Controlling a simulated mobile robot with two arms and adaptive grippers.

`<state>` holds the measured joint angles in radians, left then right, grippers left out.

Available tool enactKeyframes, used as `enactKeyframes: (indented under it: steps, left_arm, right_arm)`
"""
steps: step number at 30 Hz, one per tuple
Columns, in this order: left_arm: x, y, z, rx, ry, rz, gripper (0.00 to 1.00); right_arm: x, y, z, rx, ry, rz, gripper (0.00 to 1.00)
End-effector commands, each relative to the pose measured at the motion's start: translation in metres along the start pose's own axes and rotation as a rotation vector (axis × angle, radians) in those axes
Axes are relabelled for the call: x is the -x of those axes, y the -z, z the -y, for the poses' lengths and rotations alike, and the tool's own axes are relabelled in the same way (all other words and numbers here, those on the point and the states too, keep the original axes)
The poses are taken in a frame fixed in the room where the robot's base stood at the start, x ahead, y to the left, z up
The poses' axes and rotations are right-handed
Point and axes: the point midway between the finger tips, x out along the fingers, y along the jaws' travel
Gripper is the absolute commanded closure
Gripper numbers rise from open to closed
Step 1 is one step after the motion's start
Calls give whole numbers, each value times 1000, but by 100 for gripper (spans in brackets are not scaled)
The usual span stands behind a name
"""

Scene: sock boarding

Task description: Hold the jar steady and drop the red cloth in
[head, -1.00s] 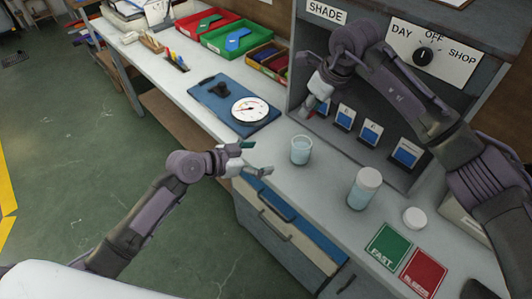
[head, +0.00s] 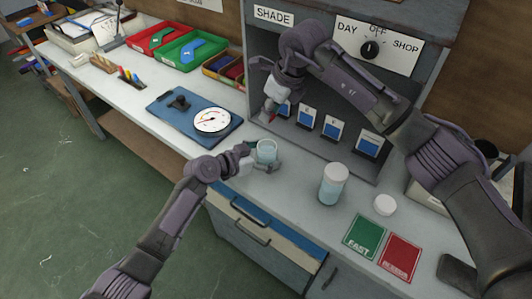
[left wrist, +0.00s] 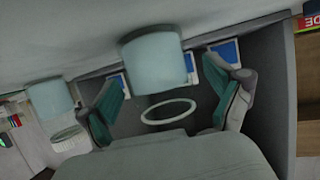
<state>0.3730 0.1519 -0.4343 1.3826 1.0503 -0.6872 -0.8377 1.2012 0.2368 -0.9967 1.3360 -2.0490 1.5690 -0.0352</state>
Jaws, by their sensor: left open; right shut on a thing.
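The open glass jar (head: 267,152) with pale blue liquid stands upright on the bench. In the left wrist view the jar (left wrist: 155,62) appears upside down, its rim between my fingers. My left gripper (head: 263,164) is open, with one finger on each side of the jar; the left wrist view shows gaps between the fingers (left wrist: 168,108) and the glass. My right gripper (head: 273,108) is shut on the small red cloth (head: 271,118), above and behind the jar, in front of the shade cabinet. Most of the cloth is hidden by the gripper.
A white-capped jar (head: 333,186) stands right of the open jar, with a loose white lid (head: 385,205) beyond it. Green (head: 365,237) and red (head: 401,258) cards lie in front. A blue board with a dial (head: 212,120) lies left. Blue-marked cards (head: 331,127) stand in the cabinet.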

Motion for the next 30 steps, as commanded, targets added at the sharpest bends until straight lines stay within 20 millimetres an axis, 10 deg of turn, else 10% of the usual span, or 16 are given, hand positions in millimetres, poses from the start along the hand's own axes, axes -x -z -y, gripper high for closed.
enactKeyframes:
  steps: [10, 23, 30]
  left_arm:
    - [-4, 1, 0, -1, 0, -1, 8]
    - [-4, 0, 0, -1, 0, 0, 80]
    - [-4, 0, 0, -1, 0, 0, 80]
  right_arm:
    - [0, 0, 0, 0, 0, 0, 87]
    - [0, 0, 0, 0, 0, 0, 87]
    - [-6, 2, 0, -1, -1, -1, 87]
